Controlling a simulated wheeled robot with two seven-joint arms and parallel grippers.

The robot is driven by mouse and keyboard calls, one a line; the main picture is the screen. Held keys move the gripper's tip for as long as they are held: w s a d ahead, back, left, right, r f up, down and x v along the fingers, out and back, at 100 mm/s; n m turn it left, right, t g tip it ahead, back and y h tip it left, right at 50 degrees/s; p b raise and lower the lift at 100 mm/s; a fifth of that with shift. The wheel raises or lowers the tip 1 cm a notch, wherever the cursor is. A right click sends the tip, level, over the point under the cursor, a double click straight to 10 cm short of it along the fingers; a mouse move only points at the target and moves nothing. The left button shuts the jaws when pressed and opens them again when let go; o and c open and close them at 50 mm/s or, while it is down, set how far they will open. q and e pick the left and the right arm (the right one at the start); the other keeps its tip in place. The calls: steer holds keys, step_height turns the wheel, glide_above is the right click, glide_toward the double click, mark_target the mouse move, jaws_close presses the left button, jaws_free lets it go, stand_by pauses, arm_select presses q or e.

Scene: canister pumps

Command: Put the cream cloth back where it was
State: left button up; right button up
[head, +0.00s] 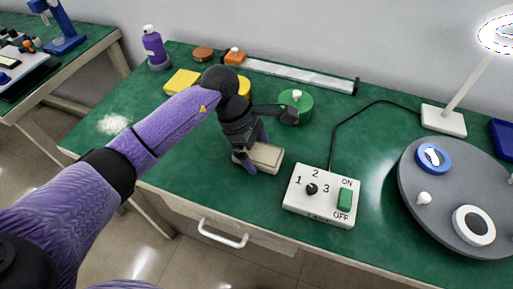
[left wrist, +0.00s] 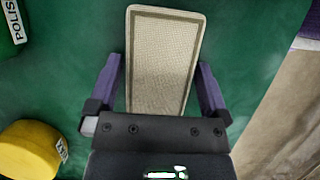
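The cream cloth (head: 265,155) looks like a flat block-like pad with a darker border line and lies on the green table near its front edge. It also shows in the left wrist view (left wrist: 165,60), extending between my finger tips. My left gripper (head: 252,150) is low over the table at the cloth's left end. In the left wrist view the gripper (left wrist: 157,85) has one finger on each side of the cloth, with a thin green gap visible beside each finger. It appears open, not pressed on the cloth. My right gripper is in neither view.
A white switch box (head: 320,195) stands right of the cloth, with a grey round plate (head: 415,190) further right. A green canister (head: 296,104) stands behind. A yellow block (head: 182,82) and white powder (head: 113,124) lie left. The table's front edge is close.

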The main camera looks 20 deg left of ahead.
arm_select(q)
steer(key=shift+r, duration=0.1)
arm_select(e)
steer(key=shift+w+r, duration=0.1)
arm_select(q)
steer(key=p+v, duration=0.3)
steer(key=v, duration=0.9)
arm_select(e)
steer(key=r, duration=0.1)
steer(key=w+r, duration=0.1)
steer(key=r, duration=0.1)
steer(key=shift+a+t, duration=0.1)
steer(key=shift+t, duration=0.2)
arm_select(q)
steer(key=shift+r, duration=0.1)
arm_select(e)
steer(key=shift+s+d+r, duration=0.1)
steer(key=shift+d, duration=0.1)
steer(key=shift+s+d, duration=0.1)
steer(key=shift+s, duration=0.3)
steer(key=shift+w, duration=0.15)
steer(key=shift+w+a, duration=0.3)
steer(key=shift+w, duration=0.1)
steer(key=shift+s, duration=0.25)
